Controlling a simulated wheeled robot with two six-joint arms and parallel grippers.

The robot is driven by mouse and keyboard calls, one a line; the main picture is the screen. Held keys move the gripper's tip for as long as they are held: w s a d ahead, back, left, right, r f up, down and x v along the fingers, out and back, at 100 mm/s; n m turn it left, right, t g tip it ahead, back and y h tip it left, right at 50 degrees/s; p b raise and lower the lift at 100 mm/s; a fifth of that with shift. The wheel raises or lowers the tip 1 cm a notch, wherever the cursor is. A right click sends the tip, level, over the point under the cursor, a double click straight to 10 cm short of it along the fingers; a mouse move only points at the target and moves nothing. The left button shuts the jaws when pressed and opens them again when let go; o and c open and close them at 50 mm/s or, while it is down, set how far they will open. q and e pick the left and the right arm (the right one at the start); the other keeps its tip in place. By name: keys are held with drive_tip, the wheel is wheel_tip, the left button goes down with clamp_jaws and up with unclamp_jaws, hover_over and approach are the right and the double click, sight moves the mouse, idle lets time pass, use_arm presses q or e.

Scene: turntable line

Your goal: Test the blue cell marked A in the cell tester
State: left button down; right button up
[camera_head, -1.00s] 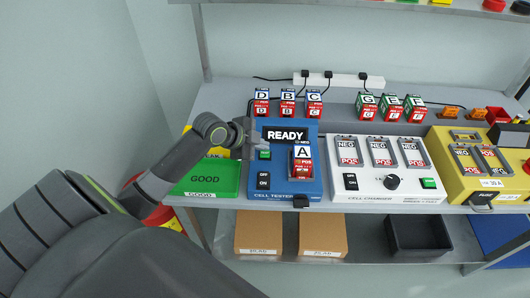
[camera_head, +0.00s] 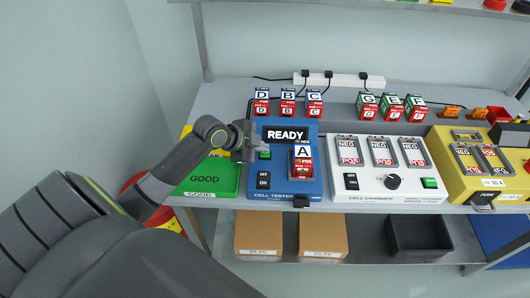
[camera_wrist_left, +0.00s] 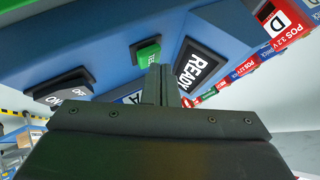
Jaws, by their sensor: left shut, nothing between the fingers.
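The blue cell tester (camera_head: 284,198) stands on the bench, and its display (camera_head: 286,135) reads READY. The blue cell marked A (camera_head: 302,153) sits in the tester's slot, with its red POS end toward the front. My left gripper (camera_head: 263,147) is shut and empty over the tester's left side, just behind the green button (camera_head: 264,156). In the left wrist view the shut fingertips (camera_wrist_left: 164,80) are close to the green button (camera_wrist_left: 147,53); I cannot tell whether they touch it. The black ON/OFF switch (camera_head: 264,180) is in front of the button. My right gripper is out of view.
Blue cells D, B and C (camera_head: 287,102) stand behind the tester, with green cells (camera_head: 391,107) farther right. The white cell charger (camera_head: 382,190) is right of the tester. The green GOOD tray (camera_head: 208,178) is to its left, partly behind my arm.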

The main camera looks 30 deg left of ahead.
sight(261, 154)
use_arm(q)
drive_tip(key=shift+f, duration=0.35)
drive_tip(key=shift+r, duration=0.1)
idle(0.5)
drive_tip(key=shift+r+p, duration=0.65)
drive_tip(key=shift+r, duration=0.15)
wheel_tip(261, 154, up, 5)
drive_tip(key=p, duration=0.4)
drive_tip(key=shift+r+p, duration=0.1)
drive_tip(key=shift+p, duration=0.2)
